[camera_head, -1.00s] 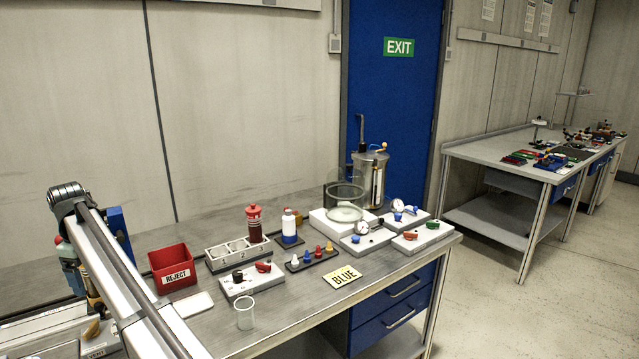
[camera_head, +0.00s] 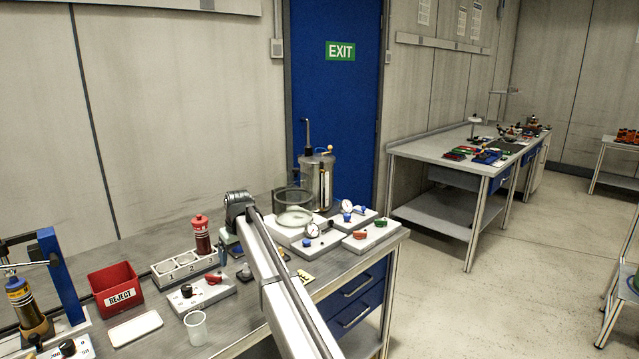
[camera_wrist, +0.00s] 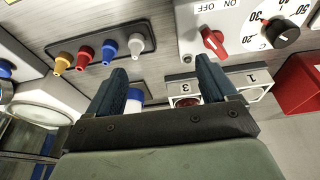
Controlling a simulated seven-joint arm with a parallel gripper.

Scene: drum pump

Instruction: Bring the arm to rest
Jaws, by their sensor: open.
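My gripper (camera_wrist: 162,78) shows in the wrist view with its two dark fingers spread wide apart and nothing held between them. It hangs above the bench (camera_wrist: 150,68); the numbered rack (camera_wrist: 240,80) and a red-topped bottle (camera_wrist: 187,102) are below it. A white and blue bottle (camera_wrist: 133,97) shows beyond the fingers, apart from them as far as I can tell.
A nozzle strip (camera_wrist: 98,50) and a switch box (camera_wrist: 245,30) lie near my gripper. The red reject bin (camera_head: 115,288), a clear cup (camera_head: 196,328) and a blue stand (camera_head: 62,275) are at left. A metal drum (camera_head: 318,180) and gauge boxes (camera_head: 370,235) stand at right.

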